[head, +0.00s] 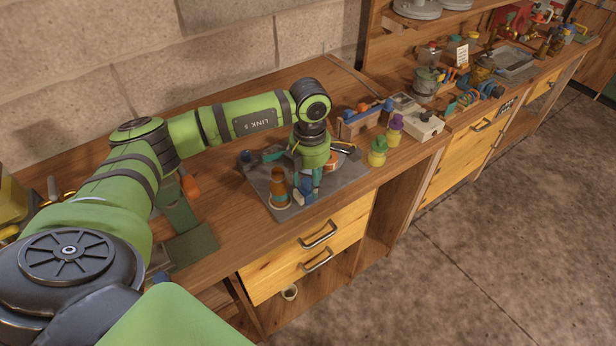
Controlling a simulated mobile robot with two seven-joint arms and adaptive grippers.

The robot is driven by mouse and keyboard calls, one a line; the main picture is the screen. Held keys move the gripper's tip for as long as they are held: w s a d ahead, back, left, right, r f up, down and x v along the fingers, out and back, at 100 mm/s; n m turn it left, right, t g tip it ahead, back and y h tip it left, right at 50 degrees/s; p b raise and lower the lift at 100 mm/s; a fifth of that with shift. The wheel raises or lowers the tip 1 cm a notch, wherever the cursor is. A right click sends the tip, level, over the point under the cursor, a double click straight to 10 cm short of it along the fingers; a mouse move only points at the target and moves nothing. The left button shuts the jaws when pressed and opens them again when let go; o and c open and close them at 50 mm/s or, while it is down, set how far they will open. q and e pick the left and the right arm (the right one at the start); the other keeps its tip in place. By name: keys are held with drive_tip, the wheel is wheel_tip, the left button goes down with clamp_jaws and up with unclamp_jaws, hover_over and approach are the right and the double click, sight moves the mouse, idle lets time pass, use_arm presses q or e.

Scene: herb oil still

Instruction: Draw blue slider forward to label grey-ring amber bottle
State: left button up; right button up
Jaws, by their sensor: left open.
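My left gripper (306,188) points down over the grey plate (345,177) on the bench and is open. An amber bottle (278,186) stands upright on this plate, just left of the gripper, with a pale band low on its body. I cannot make out a grey ring on it. A small blue part (307,187), which looks like the blue slider, shows between the fingers; I cannot tell whether they touch it. The gripper and wrist hide part of the labelling device behind. My right gripper is out of view.
Yellow-green (377,152) and purple-topped (394,131) jars stand right of the plate. A wooden rack (360,122) with blue-topped items stands behind them. The bench's front edge, above a yellow drawer (318,250), is close to the gripper.

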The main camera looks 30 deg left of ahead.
sight(310, 183)
use_arm(q)
drive_tip(key=shift+a, duration=0.15)
wheel_tip(310, 183, up, 12)
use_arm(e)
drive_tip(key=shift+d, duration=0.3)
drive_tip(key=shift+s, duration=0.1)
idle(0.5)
